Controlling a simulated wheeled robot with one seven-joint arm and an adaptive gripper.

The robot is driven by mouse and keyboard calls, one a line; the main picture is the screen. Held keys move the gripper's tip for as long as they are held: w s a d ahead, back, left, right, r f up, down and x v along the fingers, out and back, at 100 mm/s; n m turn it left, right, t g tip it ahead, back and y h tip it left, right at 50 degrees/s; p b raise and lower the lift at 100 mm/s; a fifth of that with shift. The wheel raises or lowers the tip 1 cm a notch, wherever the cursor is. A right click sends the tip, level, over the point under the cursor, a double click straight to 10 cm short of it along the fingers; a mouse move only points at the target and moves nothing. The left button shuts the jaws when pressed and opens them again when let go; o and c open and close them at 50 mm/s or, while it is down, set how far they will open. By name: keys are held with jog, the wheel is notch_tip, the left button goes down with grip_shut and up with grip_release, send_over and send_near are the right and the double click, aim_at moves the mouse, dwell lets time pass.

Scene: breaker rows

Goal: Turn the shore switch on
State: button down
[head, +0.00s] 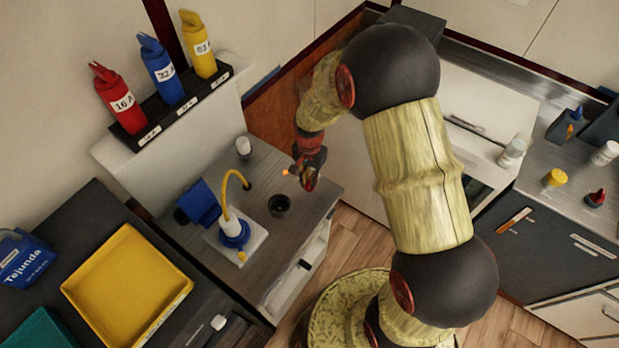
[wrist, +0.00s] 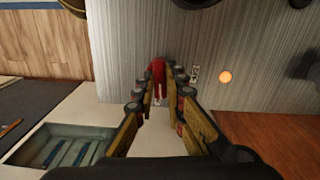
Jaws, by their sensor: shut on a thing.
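A red switch handle (wrist: 158,70) shows in the wrist view between my fingertips, at the edge of the grey wood-grain counter top (wrist: 130,35). My gripper (wrist: 160,88) is shut on it. In the head view my gripper (head: 309,176) is low over the right end of the counter, with a bit of red at its fingers. A round orange light (wrist: 225,76) glows beside the handle, and it also shows in the head view (head: 285,172). A small dark-and-white label (wrist: 195,73) lies between handle and light. My fingers partly hide the handle, and I cannot tell its position.
A black cup (head: 279,204), a white cylinder (head: 243,146) and a blue socket with a yellow cable (head: 233,181) stand on the counter. Red, blue and yellow numbered plugs (head: 163,70) stand on a rack behind. A yellow tray (head: 128,287) lies at the left.

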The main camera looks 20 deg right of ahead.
aim_at(309, 181)
jog(key=shift+m, duration=0.6)
jog(key=c, duration=1.8)
grip_release()
jog(key=shift+c, duration=0.2)
notch_tip(309, 181, up, 12)
